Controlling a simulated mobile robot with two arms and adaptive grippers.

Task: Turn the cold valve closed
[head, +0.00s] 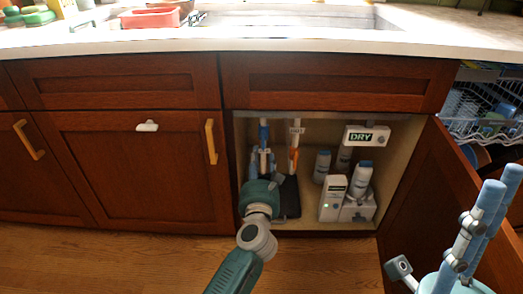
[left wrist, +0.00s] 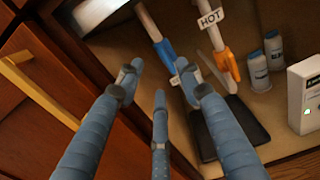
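The cold valve is the blue-handled one (head: 263,132) on the left pipe inside the open cabinet; its blue part (left wrist: 165,49) also shows in the left wrist view. The blue part looks roughly in line with its pipe; the exact handle angle is unclear. A small tag below it is mostly hidden by a finger. My left gripper (head: 262,160) reaches into the cabinet just below the valve. Its blue fingers (left wrist: 160,82) are spread and empty, apart from the handle. My right gripper (head: 450,225) is at the lower right, fingers spread, empty, away from the valve.
The hot pipe with an orange handle (head: 294,154) and HOT tag (left wrist: 210,18) stands just right of the cold one. A black tray (head: 290,198) lies below. Dispensers and bottles (head: 334,198) fill the right side. The open cabinet door (head: 430,200) stands at right.

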